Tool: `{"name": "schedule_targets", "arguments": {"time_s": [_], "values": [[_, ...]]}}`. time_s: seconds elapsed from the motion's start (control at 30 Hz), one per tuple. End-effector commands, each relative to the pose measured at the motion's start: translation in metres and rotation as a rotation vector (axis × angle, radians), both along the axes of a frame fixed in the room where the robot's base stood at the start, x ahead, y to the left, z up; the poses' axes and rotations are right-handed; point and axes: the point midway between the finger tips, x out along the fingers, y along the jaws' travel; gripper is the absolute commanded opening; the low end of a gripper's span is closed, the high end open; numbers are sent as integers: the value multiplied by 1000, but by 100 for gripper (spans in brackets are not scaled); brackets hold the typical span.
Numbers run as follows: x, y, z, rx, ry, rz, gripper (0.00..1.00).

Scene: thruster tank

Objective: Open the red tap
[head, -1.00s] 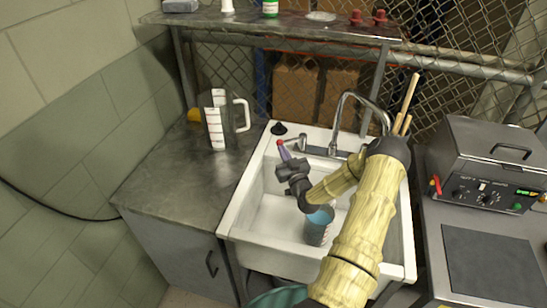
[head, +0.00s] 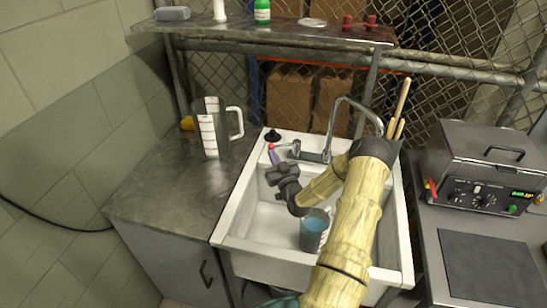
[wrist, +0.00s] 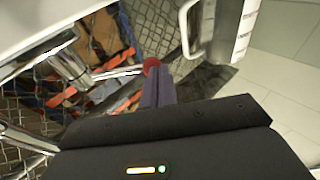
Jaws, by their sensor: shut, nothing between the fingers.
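The tap is a chrome faucet (head: 325,130) at the back of the white sink, with a tall curved spout. Its side lever ends in a red tip (head: 271,146) that points left. In the wrist view the red tip (wrist: 151,65) is just beyond my purple fingertips, on the end of the chrome lever. My gripper (head: 273,154) is shut and empty, with its fingers directly by the red tip. I cannot tell whether they touch it. The fingers also show shut in the wrist view (wrist: 156,82). No water is visible from the spout.
A blue cup (head: 314,232) stands in the sink (head: 240,205) below my arm. A clear measuring jug (head: 210,130) is on the steel counter to the left. A black stopper (head: 272,135) sits on the sink's back rim. A grey heater unit (head: 480,175) is right.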

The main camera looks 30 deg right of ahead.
Motion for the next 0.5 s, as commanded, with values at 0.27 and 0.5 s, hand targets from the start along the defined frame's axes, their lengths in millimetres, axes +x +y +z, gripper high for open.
{"name": "schedule_targets", "arguments": {"time_s": [0.27, 0.5], "values": [[-22, 4, -7, 1, 3, 0, 0], [-67, 12, -17, 2, 4, 0, 0]]}}
